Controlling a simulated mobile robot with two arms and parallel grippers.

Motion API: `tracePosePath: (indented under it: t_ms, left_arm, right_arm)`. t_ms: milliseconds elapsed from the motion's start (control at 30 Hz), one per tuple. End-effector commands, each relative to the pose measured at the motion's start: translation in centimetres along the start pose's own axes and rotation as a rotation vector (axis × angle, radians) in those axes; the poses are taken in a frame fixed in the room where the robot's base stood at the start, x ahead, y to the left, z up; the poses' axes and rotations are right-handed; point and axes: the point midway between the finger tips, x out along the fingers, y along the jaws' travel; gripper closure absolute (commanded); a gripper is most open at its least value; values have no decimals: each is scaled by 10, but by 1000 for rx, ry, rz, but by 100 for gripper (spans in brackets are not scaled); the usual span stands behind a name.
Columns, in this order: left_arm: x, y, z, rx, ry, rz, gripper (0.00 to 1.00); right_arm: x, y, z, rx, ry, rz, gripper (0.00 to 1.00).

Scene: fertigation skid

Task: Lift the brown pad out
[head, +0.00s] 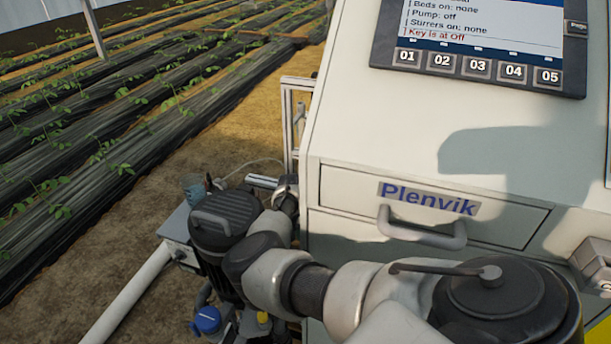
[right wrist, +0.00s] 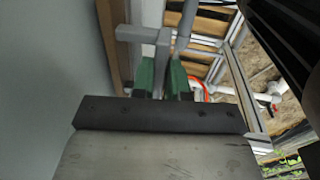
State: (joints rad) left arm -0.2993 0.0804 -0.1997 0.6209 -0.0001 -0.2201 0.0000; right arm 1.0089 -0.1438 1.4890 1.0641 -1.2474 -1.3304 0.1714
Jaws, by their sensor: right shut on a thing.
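In the right wrist view my right gripper (right wrist: 162,82) has its two green-padded fingers shut on an upright grey bar (right wrist: 163,52). A short grey crosspiece at the bar's top reaches left toward a narrow brown strip (right wrist: 113,40). The strip stands upright against the pale grey wall and looks like the edge of the brown pad; most of it is hidden. I cannot tell how far out it sits. In the head view my right arm reaches left past the cabinet, and its gripper is hidden. My left gripper is not in view.
The white cabinet (head: 345,136) has a drawer handle (head: 424,232) close to my arm. A metal frame (right wrist: 236,80) stands right of my gripper. Bare soil and planted beds lie beyond.

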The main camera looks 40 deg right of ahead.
Motion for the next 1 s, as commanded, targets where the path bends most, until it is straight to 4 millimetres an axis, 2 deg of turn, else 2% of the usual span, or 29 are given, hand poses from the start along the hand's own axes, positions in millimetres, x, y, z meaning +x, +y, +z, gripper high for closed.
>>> tracePosePath:
  t_ms: [33,1000]
  left_arm:
    - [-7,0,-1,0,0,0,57]
    - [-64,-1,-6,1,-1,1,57]
  right_arm:
    - [-7,1,0,-1,1,1,100]
    - [-64,13,-1,0,1,7,100]
